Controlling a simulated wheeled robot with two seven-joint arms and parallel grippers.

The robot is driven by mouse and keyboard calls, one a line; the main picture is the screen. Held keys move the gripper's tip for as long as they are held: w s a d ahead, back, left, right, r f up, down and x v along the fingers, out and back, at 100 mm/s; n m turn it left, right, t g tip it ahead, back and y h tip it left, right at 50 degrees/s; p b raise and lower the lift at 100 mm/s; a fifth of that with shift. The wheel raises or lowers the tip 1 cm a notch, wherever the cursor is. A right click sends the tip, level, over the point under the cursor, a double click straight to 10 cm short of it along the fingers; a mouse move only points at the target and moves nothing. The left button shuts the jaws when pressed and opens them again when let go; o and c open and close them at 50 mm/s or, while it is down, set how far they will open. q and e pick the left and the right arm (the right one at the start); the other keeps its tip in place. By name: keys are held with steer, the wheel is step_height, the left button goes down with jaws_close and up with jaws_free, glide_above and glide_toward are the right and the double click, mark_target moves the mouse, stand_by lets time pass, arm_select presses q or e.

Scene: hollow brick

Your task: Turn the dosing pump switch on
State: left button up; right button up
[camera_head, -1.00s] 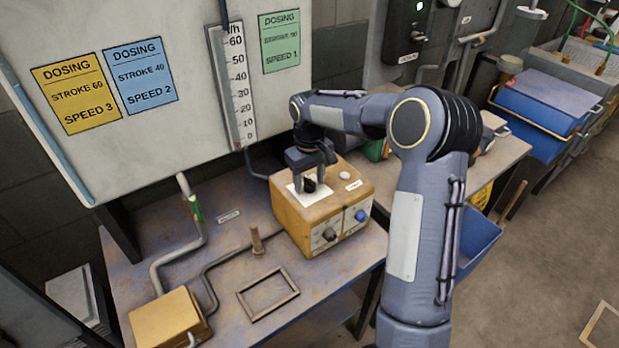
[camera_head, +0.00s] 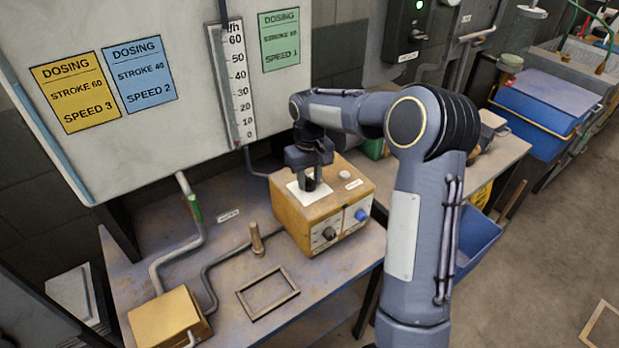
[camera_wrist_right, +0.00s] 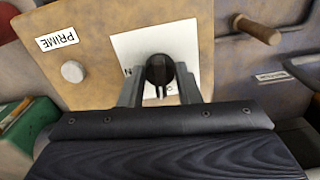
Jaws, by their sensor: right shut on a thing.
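The dosing pump (camera_head: 320,212) is a yellow-brown box on the bench, with a black knob and a blue knob on its front face. Its top bears a white plate (camera_head: 303,196) and a white button beside a PRIME label (camera_wrist_right: 58,38). A round black switch knob (camera_wrist_right: 160,70) stands on the white plate. My right gripper (camera_head: 310,182) reaches down onto the pump top. In the right wrist view my right gripper (camera_wrist_right: 160,88) has its fingers on either side of the black knob, shut on it. Part of the plate lettering is hidden. My left gripper is not in view.
An upright peg (camera_head: 256,240), an empty rectangular frame (camera_head: 267,293) and a yellow box (camera_head: 168,316) with grey pipes are on the bench. A panel (camera_head: 160,60) with DOSING cards and a scale stands behind. A blue bin (camera_head: 545,102) is at right.

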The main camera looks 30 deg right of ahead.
steer(key=m, duration=0.8)
steer(key=shift+m, duration=0.4)
steer(key=m, duration=0.4)
steer(key=shift+p, duration=0.3)
steer(key=shift+m, duration=2.1)
steer(key=o, duration=1)
